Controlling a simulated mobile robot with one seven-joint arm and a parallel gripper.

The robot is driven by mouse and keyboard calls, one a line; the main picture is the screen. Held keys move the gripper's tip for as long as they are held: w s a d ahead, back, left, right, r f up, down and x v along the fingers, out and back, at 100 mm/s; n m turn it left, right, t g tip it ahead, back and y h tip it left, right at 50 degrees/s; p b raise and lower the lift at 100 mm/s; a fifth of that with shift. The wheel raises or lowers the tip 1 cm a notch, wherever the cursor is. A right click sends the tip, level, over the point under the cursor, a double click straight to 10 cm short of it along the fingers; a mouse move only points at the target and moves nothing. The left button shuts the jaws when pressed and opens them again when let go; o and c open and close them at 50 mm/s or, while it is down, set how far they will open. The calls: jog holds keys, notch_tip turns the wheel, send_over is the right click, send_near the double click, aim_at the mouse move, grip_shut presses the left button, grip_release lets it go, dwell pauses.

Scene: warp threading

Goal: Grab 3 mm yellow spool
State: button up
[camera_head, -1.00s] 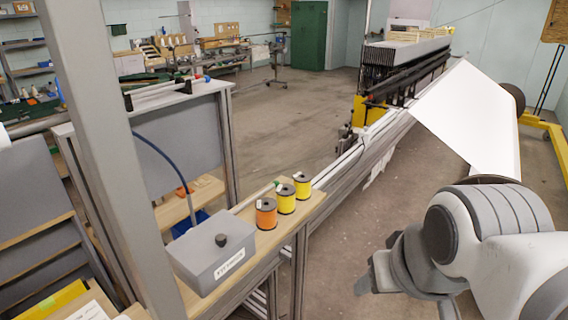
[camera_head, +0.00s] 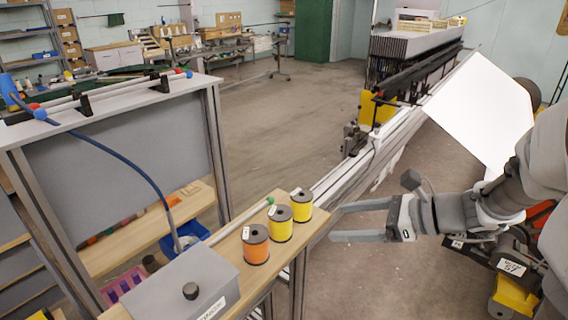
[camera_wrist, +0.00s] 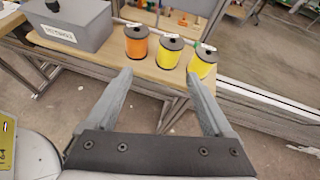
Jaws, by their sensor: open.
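Two yellow spools stand upright on a wooden bench, a middle one (camera_head: 280,223) and a right one (camera_head: 301,205). They also show in the wrist view, the middle one (camera_wrist: 169,52) and the right one (camera_wrist: 203,62). I cannot read which is 3 mm. An orange spool (camera_head: 255,244) stands to their left, and also in the wrist view (camera_wrist: 137,42). My gripper (camera_head: 334,223) is open and empty, to the right of the spools and apart from them. In the wrist view its fingers (camera_wrist: 160,88) point toward the bench, with the middle yellow spool roughly between their tips.
A grey box (camera_head: 185,286) with a dark knob sits on the wooden bench (camera_head: 232,240) left of the spools. A green-tipped rod lies behind the spools. A long metal rail (camera_head: 350,170) runs from the bench toward the machine. Open floor lies right of the bench.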

jog(key=w+m, duration=0.1)
jog(key=w, duration=0.1)
jog(key=b, duration=0.1)
send_near(282, 212)
jog(key=shift+t, duration=0.3)
jog(key=a+f, duration=0.1)
jog(key=w+a+f, duration=0.1)
jog(key=a+f, duration=0.1)
jog(key=shift+a, duration=0.1)
jog(key=shift+r+b+x, duration=0.2)
jog(key=shift+r+x, duration=0.05)
jog(key=shift+x, duration=1.35)
jog(key=shift+r+b+x, duration=0.2)
jog(key=shift+x, duration=1.35)
jog(key=shift+w+a, duration=0.15)
jog(key=shift+w, duration=0.05)
jog(key=c, duration=1.2)
